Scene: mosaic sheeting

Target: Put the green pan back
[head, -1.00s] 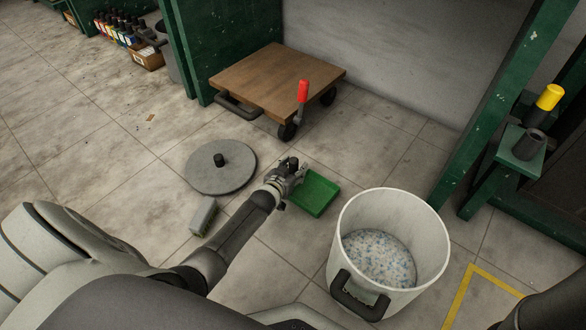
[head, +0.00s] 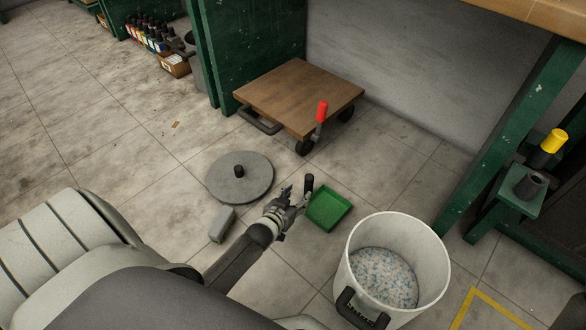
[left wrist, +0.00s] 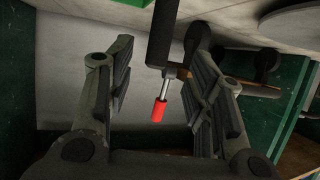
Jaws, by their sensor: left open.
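The green pan (head: 329,212) lies on the tiled floor in the middle of the head view, open side up. Its dark handle (head: 309,183) stands up at its back left corner. My left gripper (head: 295,196) is open just left of the pan, close to the handle. In the left wrist view, a dark bar that looks like the handle (left wrist: 163,35) shows in the gap between the spread fingers (left wrist: 158,80), with nothing gripped. I cannot tell whether a finger touches it. My right gripper is not in view.
A white bucket (head: 358,262) of pale bits stands right of the pan. A grey disc (head: 255,182) with a black knob and a grey block (head: 222,224) lie to the left. A wooden trolley (head: 300,92) with a red-handled lever (head: 322,111) stands behind. Floor at far left is clear.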

